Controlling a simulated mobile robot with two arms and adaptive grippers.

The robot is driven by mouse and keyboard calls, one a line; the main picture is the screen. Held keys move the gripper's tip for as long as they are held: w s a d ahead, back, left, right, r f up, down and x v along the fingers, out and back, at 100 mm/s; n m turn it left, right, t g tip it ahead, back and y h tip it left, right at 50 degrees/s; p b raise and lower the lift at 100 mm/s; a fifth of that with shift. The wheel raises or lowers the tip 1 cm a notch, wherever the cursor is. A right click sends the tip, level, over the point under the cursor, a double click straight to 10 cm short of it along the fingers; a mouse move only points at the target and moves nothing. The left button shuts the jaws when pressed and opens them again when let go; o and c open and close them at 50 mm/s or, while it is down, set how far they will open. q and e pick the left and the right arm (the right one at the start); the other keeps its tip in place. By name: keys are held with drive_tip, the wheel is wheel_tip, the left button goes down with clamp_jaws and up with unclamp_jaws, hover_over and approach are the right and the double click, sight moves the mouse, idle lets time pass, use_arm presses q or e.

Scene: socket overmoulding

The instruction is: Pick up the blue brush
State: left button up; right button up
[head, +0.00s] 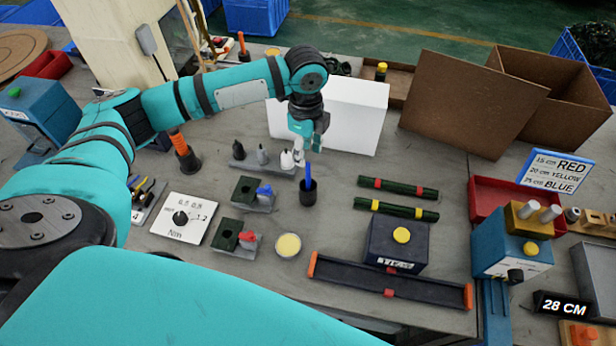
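The blue brush (308,173) stands upright in a small dark cup (308,194) near the middle of the table in the head view. Only its blue upper part shows; the lower end is hidden in the cup. My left gripper (308,151) points down just above and behind the brush in the picture. Its fingers look spread apart with nothing held between them. I cannot tell the exact gap in depth between the fingertips and the brush top. My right gripper is not in view.
Left of the cup is a stand with small nozzles (262,156); below are dark green blocks (228,234) and a round yellow dish (288,245). A white box (357,112) stands behind the gripper. Green rods (398,188) and a dark box (396,243) lie to the right.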

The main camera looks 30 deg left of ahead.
sight(308, 176)
use_arm(q)
drive_tip(key=f, duration=0.4)
drive_tip(key=shift+w+f, duration=0.15)
drive_tip(key=shift+w, duration=0.15)
drive_tip(key=shift+s+d+f+p, duration=0.1)
drive_tip(key=shift+s+f+p, duration=0.15)
drive_tip(key=shift+p, duration=0.2)
wheel_tip(308, 176, down, 5)
drive_tip(key=shift+d+p, duration=0.1)
drive_tip(key=shift+p, duration=0.55)
clamp_jaws()
